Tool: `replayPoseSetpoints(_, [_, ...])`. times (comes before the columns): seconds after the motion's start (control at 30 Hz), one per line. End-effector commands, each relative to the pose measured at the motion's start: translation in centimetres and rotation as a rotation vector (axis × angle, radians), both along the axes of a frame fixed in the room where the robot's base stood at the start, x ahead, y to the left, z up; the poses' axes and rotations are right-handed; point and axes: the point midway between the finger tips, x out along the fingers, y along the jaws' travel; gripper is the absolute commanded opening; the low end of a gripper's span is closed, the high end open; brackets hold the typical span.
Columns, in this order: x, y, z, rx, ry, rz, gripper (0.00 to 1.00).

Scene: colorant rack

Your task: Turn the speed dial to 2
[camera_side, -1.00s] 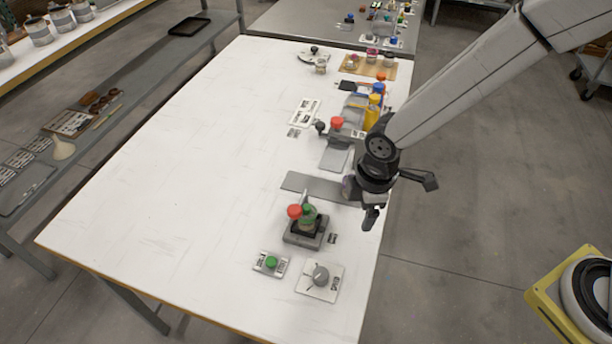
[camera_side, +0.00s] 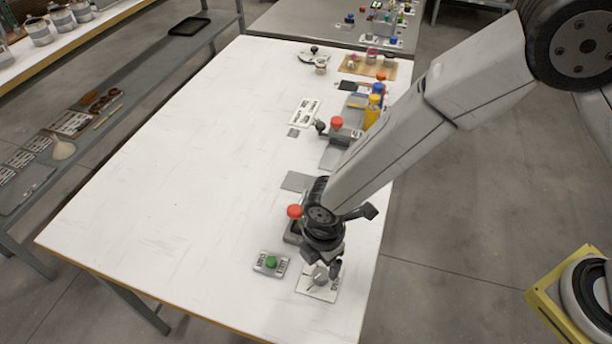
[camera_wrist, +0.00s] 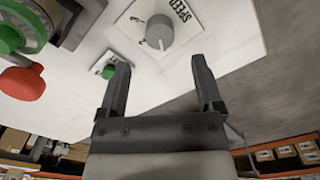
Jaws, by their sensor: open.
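The speed dial is a round grey knob (camera_side: 320,275) on a white plate (camera_side: 312,291) near the table's front right. In the wrist view the knob (camera_wrist: 159,31) has a pale pointer mark, and its plate (camera_wrist: 186,44) reads "SPEED". I cannot read any numbers around it. My gripper (camera_side: 326,268) hangs over the dial in the side view and partly covers it. In the wrist view my gripper (camera_wrist: 162,72) is open and empty, with its fingers pointing toward the knob. The knob lies just beyond the fingertips, apart from them.
A green button (camera_side: 271,262) on a small plate sits left of the dial. A device with a red knob (camera_side: 295,211) stands just behind my gripper. Bottles and other fixtures line the table's right side further back. The table's left is clear.

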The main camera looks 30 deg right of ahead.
Motion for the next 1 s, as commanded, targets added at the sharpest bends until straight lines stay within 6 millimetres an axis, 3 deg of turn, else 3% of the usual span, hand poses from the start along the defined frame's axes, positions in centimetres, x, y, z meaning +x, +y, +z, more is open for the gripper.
replayPoseSetpoints(0.5, [0.0,0.0,-5.3,0.000,0.000,-0.001,0.84])
replayPoseSetpoints(1.0, [0.0,0.0,-6.4,0.001,-0.002,-0.001,0.84])
